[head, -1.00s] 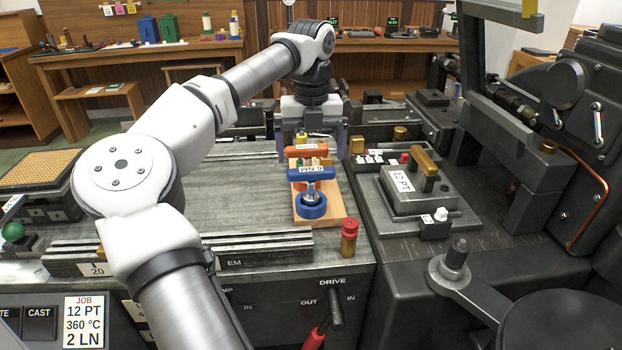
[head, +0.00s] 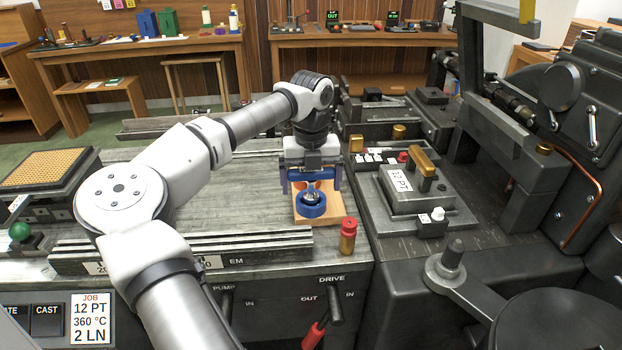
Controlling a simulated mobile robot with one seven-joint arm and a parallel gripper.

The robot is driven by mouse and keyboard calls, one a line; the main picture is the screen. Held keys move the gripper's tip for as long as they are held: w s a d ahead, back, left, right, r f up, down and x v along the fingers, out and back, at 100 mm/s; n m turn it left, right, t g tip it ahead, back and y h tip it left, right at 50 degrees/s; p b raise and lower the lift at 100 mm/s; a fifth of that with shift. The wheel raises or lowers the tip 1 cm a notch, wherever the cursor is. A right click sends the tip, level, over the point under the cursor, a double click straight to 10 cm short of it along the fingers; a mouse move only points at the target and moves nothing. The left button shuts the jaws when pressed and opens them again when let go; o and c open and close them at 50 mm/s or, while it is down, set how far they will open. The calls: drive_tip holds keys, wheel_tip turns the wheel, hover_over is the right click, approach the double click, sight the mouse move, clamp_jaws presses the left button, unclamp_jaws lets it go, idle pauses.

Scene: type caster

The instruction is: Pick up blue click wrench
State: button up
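The blue click wrench (head: 311,174) stands in a wooden tray (head: 303,219). Its blue crossbar handle is partly hidden under my gripper, and its metal stem goes down into a blue ring (head: 311,211) at the front of the tray. My gripper (head: 311,184) points down over the tray, with its two purple-blue fingers far apart, one at each end of the handle. I cannot tell whether the fingers touch it.
A red-topped brass cylinder (head: 348,236) stands just right of the tray. Farther right is a dark block with a brass handle (head: 425,162) and a "12 PT" label. Metal rails (head: 180,246) run along the front left. The bench (head: 235,195) left of the tray is clear.

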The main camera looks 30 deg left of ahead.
drive_tip(key=c, duration=0.5)
drive_tip(key=shift+r, duration=0.15)
wheel_tip(320, 180, up, 20)
drive_tip(key=shift+f+b, duration=0.1)
drive_tip(key=shift+b, duration=0.85)
